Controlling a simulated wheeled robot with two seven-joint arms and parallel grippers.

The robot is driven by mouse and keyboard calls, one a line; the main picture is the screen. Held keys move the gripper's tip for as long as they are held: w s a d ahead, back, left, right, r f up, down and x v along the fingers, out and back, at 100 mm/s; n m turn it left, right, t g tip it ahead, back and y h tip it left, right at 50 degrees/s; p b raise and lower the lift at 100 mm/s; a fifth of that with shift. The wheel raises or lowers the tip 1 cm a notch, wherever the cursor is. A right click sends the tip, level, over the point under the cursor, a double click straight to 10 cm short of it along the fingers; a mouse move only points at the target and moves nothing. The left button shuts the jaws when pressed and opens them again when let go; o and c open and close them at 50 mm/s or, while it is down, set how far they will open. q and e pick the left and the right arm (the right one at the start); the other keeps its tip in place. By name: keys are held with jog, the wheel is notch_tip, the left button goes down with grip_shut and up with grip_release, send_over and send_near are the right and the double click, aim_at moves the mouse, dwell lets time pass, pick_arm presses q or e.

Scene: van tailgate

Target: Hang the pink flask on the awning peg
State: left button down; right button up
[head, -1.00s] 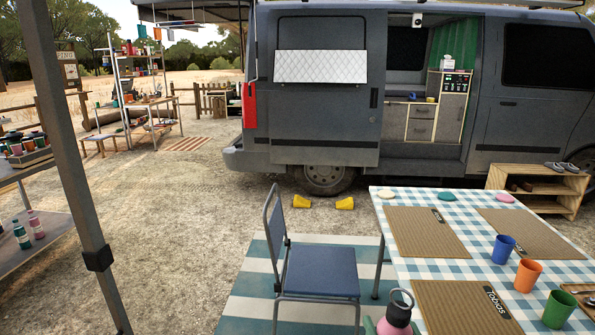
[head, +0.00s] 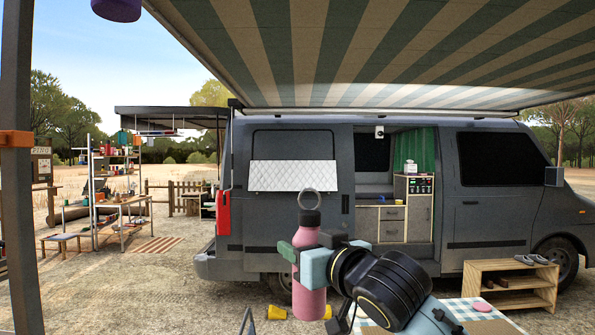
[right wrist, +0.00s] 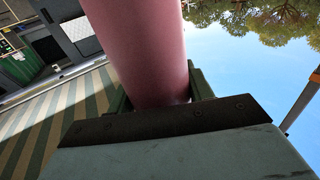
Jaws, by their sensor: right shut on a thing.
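The pink flask (head: 309,268) stands upright in mid-air in the head view, with a grey ring (head: 310,199) on its cap. My right gripper (head: 308,252) is shut around the flask's body below the neck. In the right wrist view the flask (right wrist: 142,45) fills the middle, between green finger pads. The awning (head: 400,50) with green and cream stripes spans the top of the head view. I cannot make out the awning peg for certain. A purple object (head: 117,8) is cut off at the top left. My left gripper is not in view.
An awning pole (head: 20,230) with an orange collar (head: 15,139) stands at the far left. A grey van (head: 290,225) is behind the flask. A checked table (head: 470,308) is at the lower right, a wooden shelf (head: 510,284) beyond it.

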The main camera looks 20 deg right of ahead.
jog(key=s+a+r+n+g+y+p, duration=0.1)
jog(key=s+r+y+p, duration=0.1)
jog(key=r, duration=0.7)
jog(key=s+a+r+n+y+p, duration=0.1)
jog(key=a+r+p, duration=0.1)
jog(key=r, duration=0.6)
jog(key=s+a+r+n+g+y+p, duration=0.2)
jog(key=s+r+y+p, duration=0.1)
jog(key=s+r, duration=0.75)
jog(key=s+a+r+n+g+y+p, duration=0.15)
jog(key=s+r+p, duration=0.4)
jog(key=r, duration=0.75)
jog(key=w+d+f+b, duration=0.1)
jog(key=w, duration=0.5)
jog(key=shift+d+f, duration=0.2)
jog(key=shift+d, duration=0.05)
jog(key=shift+y, duration=0.25)
jog(key=o, duration=1.2)
